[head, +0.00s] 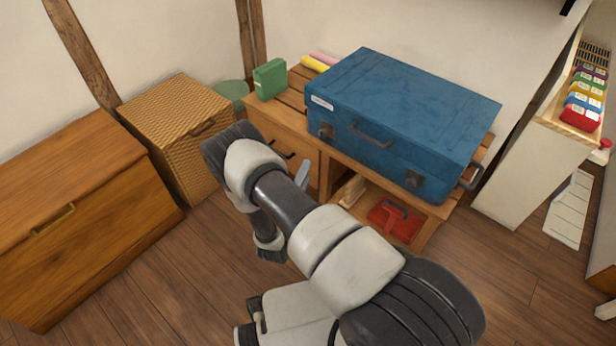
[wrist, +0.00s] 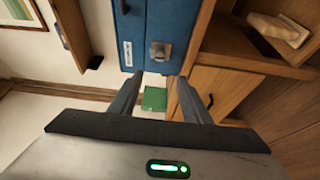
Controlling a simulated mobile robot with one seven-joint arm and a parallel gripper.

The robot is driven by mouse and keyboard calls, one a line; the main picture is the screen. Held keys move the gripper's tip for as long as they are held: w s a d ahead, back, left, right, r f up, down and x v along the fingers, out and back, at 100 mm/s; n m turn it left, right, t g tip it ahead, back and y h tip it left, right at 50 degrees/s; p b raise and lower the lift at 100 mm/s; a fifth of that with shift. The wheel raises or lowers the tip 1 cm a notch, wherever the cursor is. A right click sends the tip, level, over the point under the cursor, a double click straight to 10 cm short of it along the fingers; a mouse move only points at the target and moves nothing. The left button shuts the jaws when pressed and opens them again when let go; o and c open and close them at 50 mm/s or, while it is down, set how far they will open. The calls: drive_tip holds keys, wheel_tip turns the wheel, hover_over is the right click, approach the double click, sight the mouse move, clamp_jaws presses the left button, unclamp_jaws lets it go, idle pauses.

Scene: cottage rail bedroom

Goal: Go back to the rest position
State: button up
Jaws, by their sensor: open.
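My gripper (wrist: 160,84) is open, with its two fingers spread in the wrist view. I see nothing held between them. A green box (wrist: 154,99) shows beyond the gap, apart from the fingers. In the head view my arm is folded in front of the wooden cabinet, and the gripper is mostly hidden behind the arm links. The blue suitcase (head: 395,112) lies on the cabinet top, and it also shows in the wrist view (wrist: 172,25), beyond the fingertips.
The green box (head: 270,80) stands on the cabinet (head: 284,141), left of the suitcase. A red object (head: 396,222) sits on its lower shelf. A wicker box (head: 165,115) and wooden chest (head: 65,200) stand left. A white unit (head: 530,150) is right. Floor (head: 190,270) shows clear in front.

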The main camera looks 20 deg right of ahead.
idle(0.5)
drive_tip(key=d+r+m+g+h, duration=0.3)
drive_tip(key=d+r, duration=0.1)
drive_tip(key=r, duration=0.4)
drive_tip(key=d+r+m+g+h, duration=0.2)
drive_tip(key=d+r+g+h, duration=0.15)
drive_tip(key=r, duration=0.45)
drive_tip(key=s+d+r+m+g+y, duration=0.1)
drive_tip(key=s+d+r+m+g, duration=0.3)
drive_tip(key=r, duration=0.3)
drive_tip(key=s+d+r+m+g+y, duration=0.1)
drive_tip(key=s+r+g+y, duration=0.1)
drive_tip(key=s+r+g, duration=0.35)
drive_tip(key=s+a+r+m+y, duration=0.1)
drive_tip(key=s+a+r+y, duration=0.1)
drive_tip(key=s+r+y, duration=0.3)
drive_tip(key=s+a+r+m+y, duration=0.1)
drive_tip(key=s+a+r, duration=0.1)
drive_tip(key=s, duration=0.5)
drive_tip(key=s+a+r+t+y, duration=0.6)
drive_tip(key=a+r+t+y, duration=0.1)
drive_tip(key=a, duration=0.4)
wheel_tip(320, 180, up, 26)
drive_tip(key=p, duration=2.5)
drive_tip(key=shift+d+f+n, duration=0.2)
drive_tip(key=shift+f+n, duration=0.05)
drive_tip(key=shift+n, duration=0.15)
drive_tip(key=shift+s, duration=0.1)
